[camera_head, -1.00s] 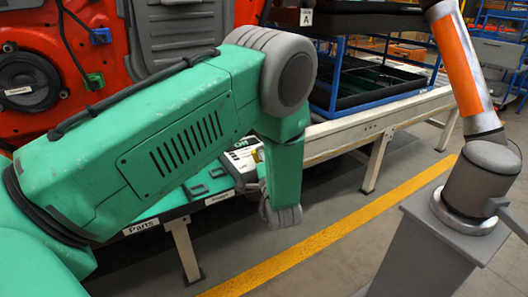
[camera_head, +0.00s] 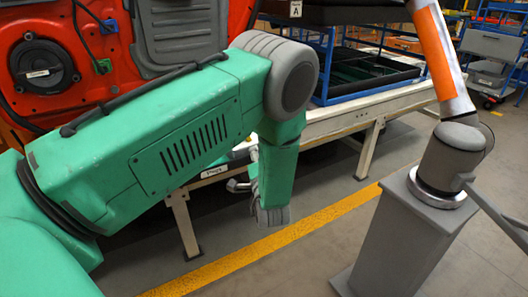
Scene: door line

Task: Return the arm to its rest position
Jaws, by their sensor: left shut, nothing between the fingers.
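My green left arm crosses the view from the left edge to the middle. It bends at a grey elbow joint and its forearm hangs down. My left gripper (camera_head: 237,185) shows as a small grey shape left of the wrist, partly hidden by the forearm. It is shut and empty, near the front edge of the parts table and above the floor. My right arm and gripper are not in view.
An orange-red door (camera_head: 95,50) stands behind my arm. The parts table (camera_head: 180,205) is partly hidden below it. A blue rack (camera_head: 325,70) stands on a pale conveyor frame (camera_head: 340,120). A grey pedestal (camera_head: 400,240) carries an orange and white robot arm (camera_head: 437,55). Floor near the yellow line (camera_head: 270,245) is clear.

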